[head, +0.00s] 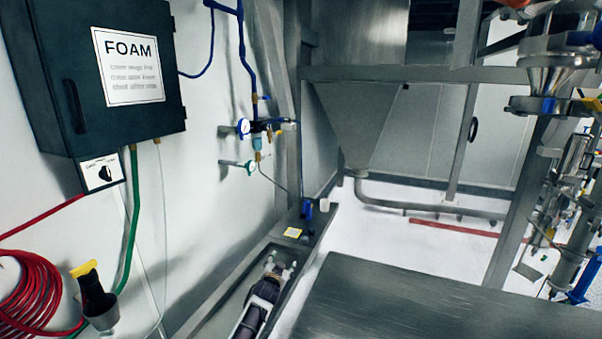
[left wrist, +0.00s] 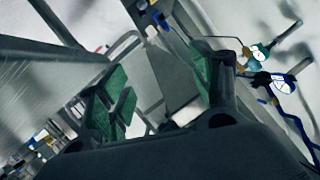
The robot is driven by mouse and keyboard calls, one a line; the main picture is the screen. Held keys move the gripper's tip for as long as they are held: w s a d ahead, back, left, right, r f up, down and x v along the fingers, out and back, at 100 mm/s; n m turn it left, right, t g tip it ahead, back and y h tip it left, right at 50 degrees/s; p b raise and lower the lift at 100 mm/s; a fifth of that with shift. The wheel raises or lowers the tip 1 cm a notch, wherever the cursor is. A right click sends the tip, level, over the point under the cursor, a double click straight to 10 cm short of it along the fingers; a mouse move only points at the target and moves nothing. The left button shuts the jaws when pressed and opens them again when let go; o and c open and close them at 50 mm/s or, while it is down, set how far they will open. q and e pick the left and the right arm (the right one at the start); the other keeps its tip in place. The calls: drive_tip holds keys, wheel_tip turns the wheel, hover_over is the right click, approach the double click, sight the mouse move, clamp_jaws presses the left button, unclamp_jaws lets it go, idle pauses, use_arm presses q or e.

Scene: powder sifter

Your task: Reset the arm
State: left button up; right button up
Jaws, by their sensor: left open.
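My left gripper (head: 281,267) shows low in the middle of the head view, at the end of my dark arm that comes up from the bottom edge. It is over the narrow grey metal trough beside the wall. In the left wrist view its two fingers with green pads stand wide apart (left wrist: 160,95), and nothing is visible between them. My right gripper is not in the head view.
A dark FOAM box (head: 105,75) hangs on the left wall above a coiled red hose (head: 30,295). Gauges (head: 243,127) and valves stick out from the wall. A steel hopper (head: 355,115) stands behind. A bare metal surface (head: 430,305) lies at right.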

use_arm(q)
drive_tip(key=s+a+f+n+g, duration=0.15)
drive_tip(key=s+f, duration=0.45)
drive_tip(key=f, duration=0.6)
drive_tip(key=s+a+f+n+g, duration=0.1)
drive_tip(key=s+a+f+g, duration=0.15)
drive_tip(key=s+f, duration=0.7)
drive_tip(key=s+a+f+n+g+b, duration=0.1)
drive_tip(key=s+a+f+g, duration=0.15)
drive_tip(key=s+f, duration=0.6)
drive_tip(key=s+a+f+g, duration=0.1)
drive_tip(key=s+a+f, duration=0.25)
drive_tip(key=f, duration=0.95)
drive_tip(key=s+a+f+g, duration=0.2)
drive_tip(key=s+f, duration=0.3)
drive_tip(key=s, duration=1)
drive_tip(key=s+a+f+g+y+b, duration=0.1)
drive_tip(key=s+a+f, duration=0.3)
drive_tip(key=s, duration=1.2)
drive_tip(key=s+a+f+g+y+b, duration=0.1)
drive_tip(key=s+f, duration=0.7)
drive_tip(key=s, duration=0.8)
drive_tip(key=shift+s+a+f+g, duration=0.25)
drive_tip(key=shift+a+g, duration=0.6)
drive_tip(key=shift+a, duration=0.1)
drive_tip(key=shift+s+n, duration=0.15)
drive_tip(key=shift+n, duration=0.1)
